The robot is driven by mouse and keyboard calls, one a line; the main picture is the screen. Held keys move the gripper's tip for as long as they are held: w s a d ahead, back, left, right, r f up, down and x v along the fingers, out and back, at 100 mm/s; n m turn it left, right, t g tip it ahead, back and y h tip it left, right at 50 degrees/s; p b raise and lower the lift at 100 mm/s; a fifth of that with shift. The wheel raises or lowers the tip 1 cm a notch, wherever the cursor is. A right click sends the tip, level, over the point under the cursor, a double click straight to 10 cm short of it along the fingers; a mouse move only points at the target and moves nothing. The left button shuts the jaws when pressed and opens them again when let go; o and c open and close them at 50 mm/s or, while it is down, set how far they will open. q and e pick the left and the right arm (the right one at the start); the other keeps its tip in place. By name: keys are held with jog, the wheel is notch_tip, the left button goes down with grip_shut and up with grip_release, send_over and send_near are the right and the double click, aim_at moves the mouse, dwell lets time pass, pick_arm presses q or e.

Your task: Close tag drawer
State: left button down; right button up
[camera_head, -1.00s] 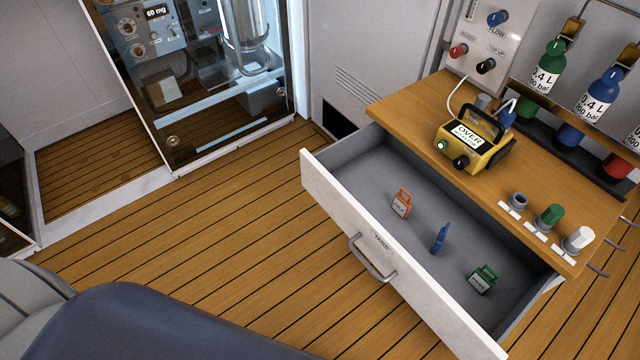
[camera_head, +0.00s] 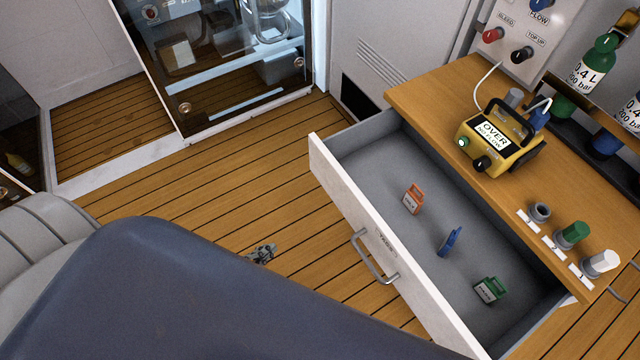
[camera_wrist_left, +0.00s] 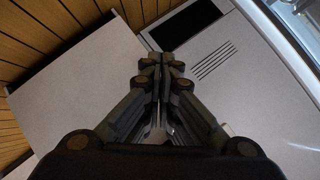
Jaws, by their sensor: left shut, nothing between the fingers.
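The tag drawer (camera_head: 400,262) is pulled out from under the wooden bench top, its white front facing lower left with a metal bar handle (camera_head: 374,257) and a tags label. Inside lie an orange tag (camera_head: 413,199), a blue tag (camera_head: 450,241) and a green tag (camera_head: 489,290). My left gripper (camera_head: 262,254) just shows past my dark blue arm, over the floor to the left of the handle and apart from it. In the left wrist view the gripper (camera_wrist_left: 162,62) is shut and empty. My right gripper is in neither view.
The bench top (camera_head: 440,85) carries a yellow device (camera_head: 498,140) and several knobs at its near end. Gas bottles (camera_head: 595,65) stand behind. A glass-fronted cabinet (camera_head: 240,60) stands at the back left. The wooden floor (camera_head: 230,190) in front of the drawer is clear.

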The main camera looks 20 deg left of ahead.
pick_arm(q)
jog(key=w+r+m+t+h, duration=0.35)
jog(key=r+m, duration=0.35)
jog(key=r, duration=0.6)
jog(key=m+h, duration=0.5)
jog(key=m, duration=0.2)
send_near(330, 181)
jog(key=shift+g, duration=0.25)
jog(key=x, duration=0.7)
jog(key=shift+w+r, duration=0.1)
jog(key=shift+r, duration=0.15)
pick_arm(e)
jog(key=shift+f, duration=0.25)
